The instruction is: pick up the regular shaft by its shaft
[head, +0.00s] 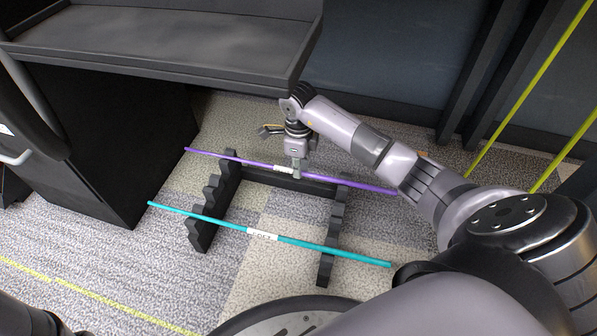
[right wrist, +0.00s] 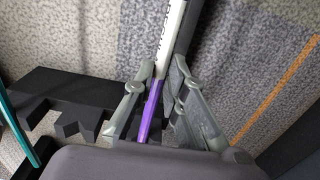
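A long purple shaft (head: 343,184) with a white label lies across the back of a black notched rack. It also shows in the right wrist view (right wrist: 152,108), running between the fingers. My right gripper (head: 296,172) points down at the purple shaft beside its label. In the right wrist view its fingertips (right wrist: 165,72) are close together on both sides of the shaft and appear shut on it near the label. A teal shaft (head: 330,250) with a white label lies across the front of the rack. The label lettering is too small to read surely. My left gripper is out of view.
The black rack (head: 328,238) stands on grey and beige carpet (head: 275,285). A dark bench (head: 170,45) with a black cabinet (head: 95,140) is at the upper left. Yellow lines (head: 110,303) cross the floor at lower left. Open carpet lies in front of the rack.

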